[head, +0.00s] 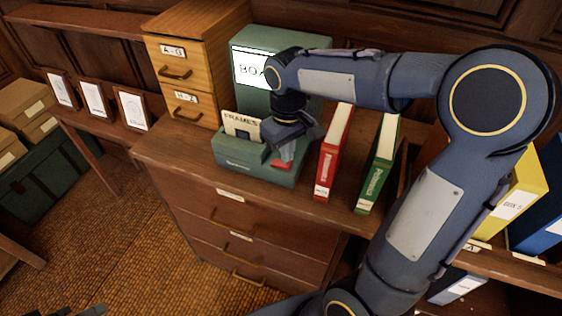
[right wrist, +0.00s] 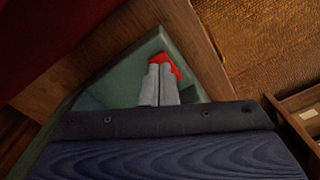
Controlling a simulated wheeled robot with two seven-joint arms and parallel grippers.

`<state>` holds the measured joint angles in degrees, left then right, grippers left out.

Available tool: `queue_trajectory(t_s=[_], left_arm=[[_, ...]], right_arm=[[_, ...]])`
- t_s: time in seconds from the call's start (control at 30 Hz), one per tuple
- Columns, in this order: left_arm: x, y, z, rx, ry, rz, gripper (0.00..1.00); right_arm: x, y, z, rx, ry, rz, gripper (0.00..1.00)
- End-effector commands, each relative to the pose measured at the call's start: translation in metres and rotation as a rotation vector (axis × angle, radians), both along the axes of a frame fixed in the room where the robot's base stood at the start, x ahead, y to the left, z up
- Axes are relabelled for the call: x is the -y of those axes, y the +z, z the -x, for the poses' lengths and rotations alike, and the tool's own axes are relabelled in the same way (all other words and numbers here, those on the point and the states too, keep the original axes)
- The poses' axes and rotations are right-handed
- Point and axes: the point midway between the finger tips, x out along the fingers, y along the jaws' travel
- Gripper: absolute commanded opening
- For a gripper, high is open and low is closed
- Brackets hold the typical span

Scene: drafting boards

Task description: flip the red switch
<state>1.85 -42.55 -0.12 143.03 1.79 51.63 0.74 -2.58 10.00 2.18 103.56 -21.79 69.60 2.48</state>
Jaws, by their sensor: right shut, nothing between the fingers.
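The red switch (head: 281,164) sits on the top of a low green box (head: 238,171) on the wooden cabinet. My right gripper (head: 287,152) is right above the switch, pointing down, and partly hides it. In the right wrist view the two fingers (right wrist: 158,84) are shut together with nothing between them. Their tips overlap the red switch (right wrist: 168,64) in the picture; I cannot tell whether they touch it. A small dark part at the bottom left edge of the head view may be my left gripper (head: 76,311); its jaws cannot be made out.
A card marked FRAMES (head: 241,126) stands in the green box. Behind is a larger green box (head: 250,88), with wooden drawers (head: 190,94) to its left. A red binder (head: 333,155) and a green binder (head: 380,165) stand close on the right.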

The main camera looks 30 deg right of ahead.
Motion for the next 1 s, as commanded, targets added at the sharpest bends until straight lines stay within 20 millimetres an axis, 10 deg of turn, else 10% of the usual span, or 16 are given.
queue_trajectory(t_s=[1.0], left_arm=[[0.0,-0.012,0.0,0.0,0.0,0.0,0.36]], right_arm=[[0.0,-0.016,0.0,-0.001,0.0,0.0,0.0]])
